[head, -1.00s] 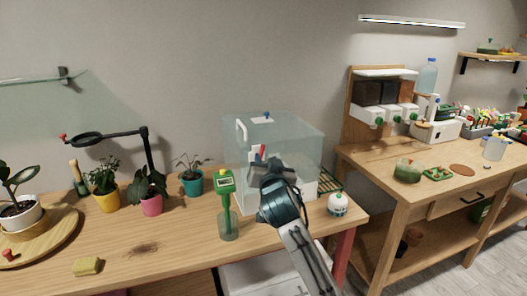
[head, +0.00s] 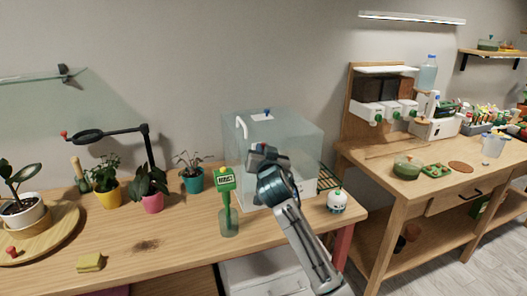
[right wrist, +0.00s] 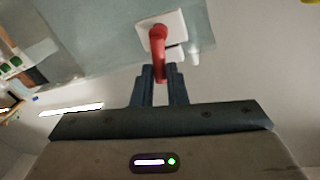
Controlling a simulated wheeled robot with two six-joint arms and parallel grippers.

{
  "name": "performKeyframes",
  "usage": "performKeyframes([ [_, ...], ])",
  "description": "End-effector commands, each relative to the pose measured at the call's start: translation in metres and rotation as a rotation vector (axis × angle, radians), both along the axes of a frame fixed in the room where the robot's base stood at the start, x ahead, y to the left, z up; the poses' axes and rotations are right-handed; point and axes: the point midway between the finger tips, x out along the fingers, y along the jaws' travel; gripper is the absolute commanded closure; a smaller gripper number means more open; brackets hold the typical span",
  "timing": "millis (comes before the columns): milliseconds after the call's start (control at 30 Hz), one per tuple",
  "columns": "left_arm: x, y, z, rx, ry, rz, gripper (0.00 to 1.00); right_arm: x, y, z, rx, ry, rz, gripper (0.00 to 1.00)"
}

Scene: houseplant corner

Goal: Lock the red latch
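The red latch (right wrist: 159,48) is a short lever on a white plate (right wrist: 174,27), fixed to the clear pane of the glass case (head: 300,137). In the right wrist view the lever points down from its plate, towards my gripper. My right gripper (right wrist: 161,78) has the lever's free end between its two dark fingers. The gap is narrow, about as wide as the lever, and the fingers look closed on it. In the head view my right gripper (head: 262,150) is at the front of the case and mostly hides the latch. My left gripper is out of view.
A green meter (head: 226,183) in a glass stands left of my right arm. Potted plants, including a teal pot (head: 193,184), line the bench behind it. A small white round item (head: 337,203) is right of the arm. The front left bench is mostly clear, with a yellow sponge (head: 90,262).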

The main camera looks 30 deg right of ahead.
Motion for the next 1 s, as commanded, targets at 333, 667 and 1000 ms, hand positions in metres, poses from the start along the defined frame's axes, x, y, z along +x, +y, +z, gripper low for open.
performKeyframes([
  [333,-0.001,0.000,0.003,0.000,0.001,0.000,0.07,0.002,0.008,0.000,-0.212,0.052,0.000,1.00],
  [667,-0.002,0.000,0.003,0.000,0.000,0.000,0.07,0.002,0.010,0.000,-0.280,0.067,0.000,1.00],
  [1000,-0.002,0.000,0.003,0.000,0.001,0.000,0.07,0.002,0.010,0.000,-0.278,0.067,0.000,0.66],
])
